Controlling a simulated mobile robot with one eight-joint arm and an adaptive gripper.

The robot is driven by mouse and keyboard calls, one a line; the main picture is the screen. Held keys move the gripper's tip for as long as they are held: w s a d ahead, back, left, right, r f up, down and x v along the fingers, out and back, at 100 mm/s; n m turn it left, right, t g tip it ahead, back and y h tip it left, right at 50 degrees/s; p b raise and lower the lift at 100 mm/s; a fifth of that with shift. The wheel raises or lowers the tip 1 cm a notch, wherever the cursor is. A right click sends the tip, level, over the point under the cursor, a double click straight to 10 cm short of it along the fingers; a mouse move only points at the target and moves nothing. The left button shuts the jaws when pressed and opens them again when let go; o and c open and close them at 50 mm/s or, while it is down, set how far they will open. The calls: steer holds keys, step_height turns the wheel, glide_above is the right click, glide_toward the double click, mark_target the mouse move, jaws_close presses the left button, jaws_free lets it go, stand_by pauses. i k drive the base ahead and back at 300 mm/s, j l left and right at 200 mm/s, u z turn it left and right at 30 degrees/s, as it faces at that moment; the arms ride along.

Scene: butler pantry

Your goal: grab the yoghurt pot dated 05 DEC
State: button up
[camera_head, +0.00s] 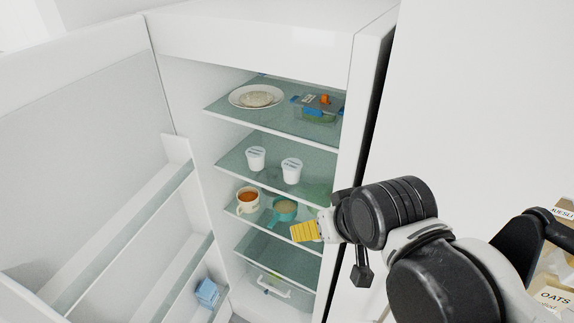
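Two small white yoghurt pots stand upright on the second glass shelf of the open fridge. The left yoghurt pot (256,159) is a little apart from the right yoghurt pot (291,171). Both have dark print, too small to read, so I cannot tell which is dated 05 DEC. My gripper (302,232), with a yellow ridged pad showing, is at the fridge opening. In the picture it is below and slightly right of the right pot, not touching either pot. Its finger spacing cannot be made out.
A plate of food (257,97) and a clear box with blue clips (316,108) are on the top shelf. An orange-filled mug (247,201) and a teal pan (284,211) are below the pots. The fridge door (90,150) stands open left; its lower rack holds a blue carton (207,293).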

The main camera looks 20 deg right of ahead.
mark_target(256, 155)
steer(key=i+j+z, duration=0.2)
steer(key=z, duration=0.25)
steer(key=i+j+z, duration=0.15)
steer(key=j+z, duration=0.3)
steer(key=i+j+z, duration=0.15)
steer(key=j+z, duration=0.3)
steer(key=l, duration=0.1)
